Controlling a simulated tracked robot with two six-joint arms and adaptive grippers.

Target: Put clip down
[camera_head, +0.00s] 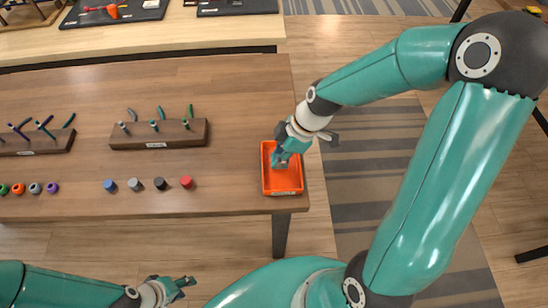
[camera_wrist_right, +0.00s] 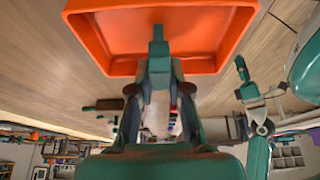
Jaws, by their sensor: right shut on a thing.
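My right gripper (camera_head: 281,160) points down over the orange tray (camera_head: 284,192) at the right end of the table. In the right wrist view the right gripper (camera_wrist_right: 158,72) is shut on a dark green clip (camera_wrist_right: 158,48). The clip appears in front of the orange tray (camera_wrist_right: 215,62), inside its outline. I cannot tell whether it touches the tray floor. In the head view the clip is mostly hidden by the gripper. My left gripper (camera_head: 180,287) is low in front of the table, away from the tray; its opening is unclear.
A wooden rack (camera_head: 158,134) with several pegs and cords stands left of the tray. Another rack (camera_head: 36,142) is at the far left. Coloured caps, such as a red one (camera_head: 186,182), line the front. The table (camera_head: 240,110) is bare between rack and tray.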

